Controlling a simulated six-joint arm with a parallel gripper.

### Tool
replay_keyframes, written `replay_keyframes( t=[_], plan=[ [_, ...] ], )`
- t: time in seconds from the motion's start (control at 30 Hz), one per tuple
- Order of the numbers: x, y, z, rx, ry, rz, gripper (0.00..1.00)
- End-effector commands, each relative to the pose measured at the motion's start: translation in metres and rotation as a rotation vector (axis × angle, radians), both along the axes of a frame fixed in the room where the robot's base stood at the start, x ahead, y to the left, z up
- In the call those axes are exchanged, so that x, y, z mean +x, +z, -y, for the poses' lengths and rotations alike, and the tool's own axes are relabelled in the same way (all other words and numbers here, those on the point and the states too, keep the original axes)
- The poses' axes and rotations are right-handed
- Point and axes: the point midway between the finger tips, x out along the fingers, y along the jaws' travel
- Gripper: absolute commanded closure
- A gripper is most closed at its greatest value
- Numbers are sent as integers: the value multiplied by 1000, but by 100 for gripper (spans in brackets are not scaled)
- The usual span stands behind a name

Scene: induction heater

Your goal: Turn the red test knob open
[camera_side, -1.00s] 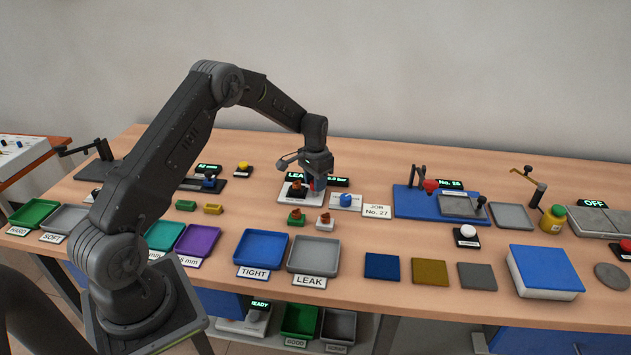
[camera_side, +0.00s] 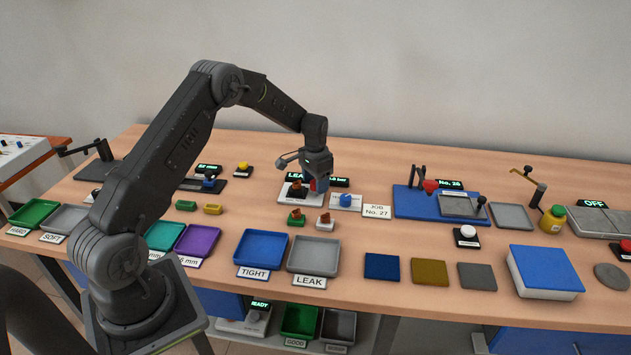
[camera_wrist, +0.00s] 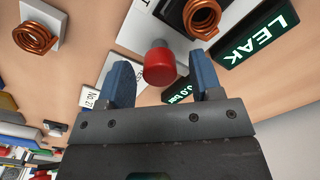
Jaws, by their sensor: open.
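The red test knob (camera_wrist: 160,64) is a round red cap on the white test stand. In the wrist view it lies between and just beyond the two blue fingers of my gripper (camera_wrist: 164,84). The fingers are apart, with visible gaps to the knob on both sides. In the side view my gripper (camera_side: 316,185) is low over the test stand (camera_side: 291,198), and the knob is mostly hidden behind the fingers. A copper coil (camera_wrist: 203,18) sits on a black holder beside the knob.
Another copper coil (camera_wrist: 36,36) stands on a pale block. In the side view, a blue knob (camera_side: 346,198) is right of my gripper. The TIGHT tray (camera_side: 262,248) and LEAK tray (camera_side: 314,255) lie in front.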

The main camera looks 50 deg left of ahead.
Motion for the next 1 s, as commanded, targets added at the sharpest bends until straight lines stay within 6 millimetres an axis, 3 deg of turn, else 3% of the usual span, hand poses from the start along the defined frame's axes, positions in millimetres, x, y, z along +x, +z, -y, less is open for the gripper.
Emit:
replay_keyframes(
  t=[0.23, 0.37, 0.8, 1.0],
  plan=[
    [0, 2, 0, 0, 1, 0, 41],
    [0, 15, 0, 0, 1, 1, 41],
    [0, 107, 0, 1, 1, 3, 41],
    [0, 132, 0, 0, 0, 0, 41]
  ],
)
